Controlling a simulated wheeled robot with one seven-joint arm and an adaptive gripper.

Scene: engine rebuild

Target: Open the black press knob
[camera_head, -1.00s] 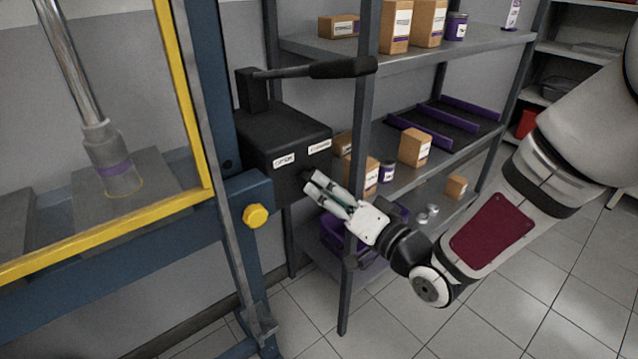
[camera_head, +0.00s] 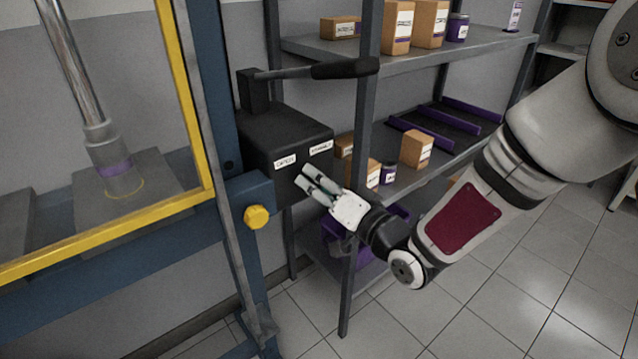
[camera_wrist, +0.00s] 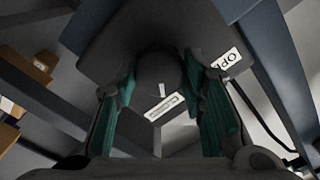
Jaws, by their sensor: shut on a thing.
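The black press knob (camera_wrist: 158,70) is round and dark, with a small white mark on its lower edge. In the wrist view it sits between the two teal-padded fingers of my gripper (camera_wrist: 160,95), which is shut on it. The knob is on the front of the black box (camera_head: 285,135) beside the press; in the head view my gripper (camera_head: 303,180) hides it. The box has two white labels: one reads OPEN (camera_wrist: 228,58), partly cut off in the wrist view. The other label (camera_wrist: 165,107) lies just below the knob there; the white mark points roughly toward it.
A black-handled lever (camera_head: 345,68) sticks out above the box. The blue press frame with a yellow knob (camera_head: 256,216) stands at left. A grey shelf post (camera_head: 360,110) rises close behind my gripper, with boxes on the shelves. The tiled floor at lower right is clear.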

